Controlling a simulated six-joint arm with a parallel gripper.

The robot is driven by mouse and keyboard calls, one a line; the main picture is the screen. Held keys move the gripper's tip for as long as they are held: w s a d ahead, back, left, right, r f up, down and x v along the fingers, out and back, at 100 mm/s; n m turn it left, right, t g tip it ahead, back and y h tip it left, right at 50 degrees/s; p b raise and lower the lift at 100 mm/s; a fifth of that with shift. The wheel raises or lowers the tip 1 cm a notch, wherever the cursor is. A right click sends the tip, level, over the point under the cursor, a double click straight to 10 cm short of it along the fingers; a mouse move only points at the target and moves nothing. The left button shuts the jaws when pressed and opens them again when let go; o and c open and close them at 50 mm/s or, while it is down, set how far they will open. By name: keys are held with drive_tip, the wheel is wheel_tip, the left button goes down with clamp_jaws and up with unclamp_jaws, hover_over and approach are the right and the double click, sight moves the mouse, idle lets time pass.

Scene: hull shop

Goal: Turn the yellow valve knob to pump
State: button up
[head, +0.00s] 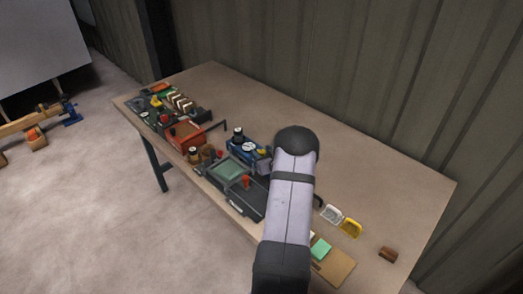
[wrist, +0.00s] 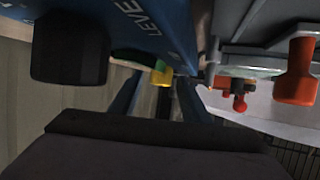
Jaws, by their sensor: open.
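A blue unit (head: 240,143) with a white dial (head: 249,147) stands mid-table; a small yellow part (head: 262,152), likely the valve knob, shows at its right end. In the wrist view, the blue unit's face (wrist: 150,22) bears partly cut-off lettering, "LEVE". A small yellow piece (wrist: 162,77) with green beside it shows just past the face, in line with the gap between my fingers. My gripper (wrist: 158,92) is open, its two fingers apart. I cannot tell whether they touch the knob. The knob's pointer and the pump mark cannot be made out.
A dark grey unit (head: 246,203) with a green panel (head: 230,168) and an orange-red knob (wrist: 297,72) is close beside the blue unit. A black knob (wrist: 70,50) juts out at left. A red unit (head: 186,135) stands further left. The table's back right (head: 370,170) is clear.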

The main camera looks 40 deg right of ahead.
drive_tip(key=shift+w+d+f, duration=0.15)
drive_tip(key=shift+w+f, duration=0.05)
drive_tip(key=shift+w, duration=0.2)
drive_tip(key=shift+c, duration=0.6)
drive_tip(key=c, duration=0.9)
drive_tip(key=shift+w+m+g+h+b, duration=0.15)
drive_tip(key=shift+m+g+h+b, duration=0.25)
drive_tip(key=shift+b, duration=0.45)
drive_tip(key=shift+m+g+h+b, duration=0.4)
drive_tip(key=shift+m+h+b, duration=0.5)
drive_tip(key=shift+b, duration=0.25)
drive_tip(key=shift+r, duration=0.1)
